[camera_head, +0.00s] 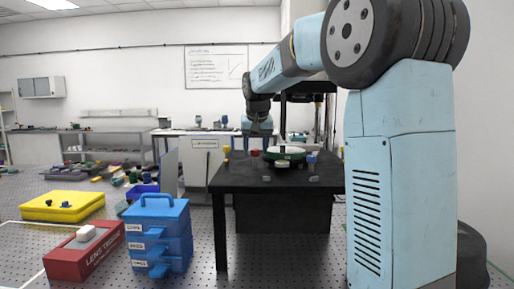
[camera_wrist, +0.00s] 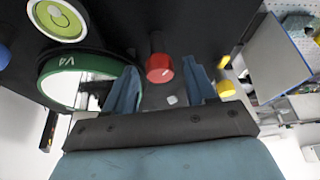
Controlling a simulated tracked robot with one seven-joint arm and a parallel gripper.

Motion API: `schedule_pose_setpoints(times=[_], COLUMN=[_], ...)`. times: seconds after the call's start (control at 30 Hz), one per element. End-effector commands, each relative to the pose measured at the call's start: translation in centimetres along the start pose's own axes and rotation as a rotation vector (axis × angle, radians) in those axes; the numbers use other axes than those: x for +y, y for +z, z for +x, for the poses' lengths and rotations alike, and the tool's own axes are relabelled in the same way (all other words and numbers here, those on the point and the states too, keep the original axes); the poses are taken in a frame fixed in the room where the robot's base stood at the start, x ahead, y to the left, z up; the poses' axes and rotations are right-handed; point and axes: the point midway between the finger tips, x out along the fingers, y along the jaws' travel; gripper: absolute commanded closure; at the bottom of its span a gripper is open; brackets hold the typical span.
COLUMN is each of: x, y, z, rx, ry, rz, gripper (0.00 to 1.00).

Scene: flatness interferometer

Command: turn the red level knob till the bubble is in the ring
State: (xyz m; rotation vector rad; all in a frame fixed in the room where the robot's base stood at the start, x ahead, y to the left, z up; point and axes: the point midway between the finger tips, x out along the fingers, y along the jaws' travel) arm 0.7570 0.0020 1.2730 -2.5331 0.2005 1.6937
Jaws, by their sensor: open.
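The red level knob (camera_wrist: 159,69) stands on a dark stem in the wrist view, between the two fingers of my gripper (camera_wrist: 159,64). The fingers are open, with a gap on each side of the knob. The round bubble level (camera_wrist: 71,33) is bright green with a white rim, at the top left of the wrist view. A pale oval shows inside it, but I cannot tell for sure how the bubble sits in the ring. In the head view the red knob (camera_head: 255,153) is small on the black table, just below my gripper (camera_head: 259,132).
A green-rimmed round stage (camera_wrist: 47,69) lies beside the left finger. A blue knob (camera_wrist: 4,56) and a yellow knob (camera_wrist: 226,89) are nearby. The black table (camera_head: 228,180) carries them all. Blue cases (camera_head: 158,225) and a red box (camera_head: 85,252) stand on the floor at left.

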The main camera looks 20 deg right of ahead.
Motion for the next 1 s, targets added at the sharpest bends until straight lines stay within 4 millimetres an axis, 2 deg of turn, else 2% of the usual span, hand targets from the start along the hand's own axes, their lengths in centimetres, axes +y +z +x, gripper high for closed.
schedule_pose_setpoints(times=[0.07,0.63,1.0], x=[0.0,0.0,-0.11], y=[0.0,0.0,0.0], z=[-0.01,-0.04,-0.04], rx=[0.0,0.0,0.0], ry=[0.0,0.0,0.042], rz=[0.0,0.0,0.101], gripper=[0.45,0.98,0.98])
